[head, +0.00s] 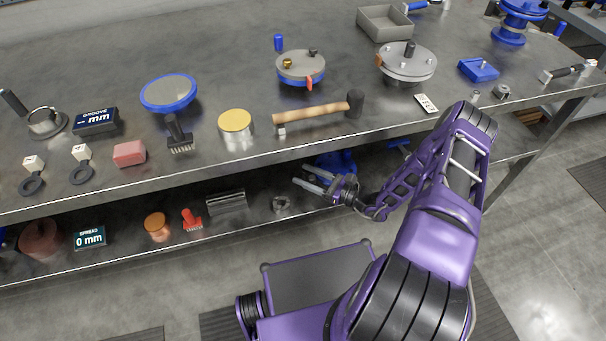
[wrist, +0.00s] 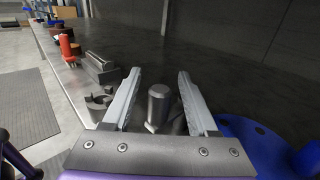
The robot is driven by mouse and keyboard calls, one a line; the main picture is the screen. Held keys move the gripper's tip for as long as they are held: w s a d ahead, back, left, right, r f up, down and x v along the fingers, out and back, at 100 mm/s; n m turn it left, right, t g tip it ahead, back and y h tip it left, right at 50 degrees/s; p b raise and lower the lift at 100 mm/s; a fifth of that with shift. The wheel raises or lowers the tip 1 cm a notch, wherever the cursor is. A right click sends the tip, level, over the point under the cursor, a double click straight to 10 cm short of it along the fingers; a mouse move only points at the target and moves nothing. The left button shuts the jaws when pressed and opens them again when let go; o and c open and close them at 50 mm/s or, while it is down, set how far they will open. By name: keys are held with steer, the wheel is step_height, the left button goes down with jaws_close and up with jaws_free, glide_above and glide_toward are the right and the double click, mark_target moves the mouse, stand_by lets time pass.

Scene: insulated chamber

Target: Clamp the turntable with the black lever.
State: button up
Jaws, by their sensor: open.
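My gripper (head: 309,177) is open over the lower shelf, in front of a blue item (head: 338,160) partly hidden by it. In the wrist view a dark grey upright cylinder (wrist: 158,104), possibly the black lever, stands between the spread fingers (wrist: 159,75), with gaps on both sides. A blue round base with holes (wrist: 245,135) is right of the fingers, partly cut off; I cannot tell whether the cylinder joins it. On the bench top are a blue-rimmed disc (head: 169,92), a grey disc with a red tab (head: 301,67) and a grey disc with a black knob (head: 408,65).
A grey ring part (head: 281,204), a grooved metal block (head: 226,201) and a red brush-like item (head: 191,219) stand left along the lower shelf. The bench top's front edge (head: 240,160) overhangs the shelf. A mallet (head: 315,111) lies on the bench top. Shelf space behind the cylinder looks mostly clear.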

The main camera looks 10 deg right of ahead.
steer(key=shift+w+a, duration=0.45)
steer(key=shift+a, duration=0.05)
jaws_close()
stand_by(1.2)
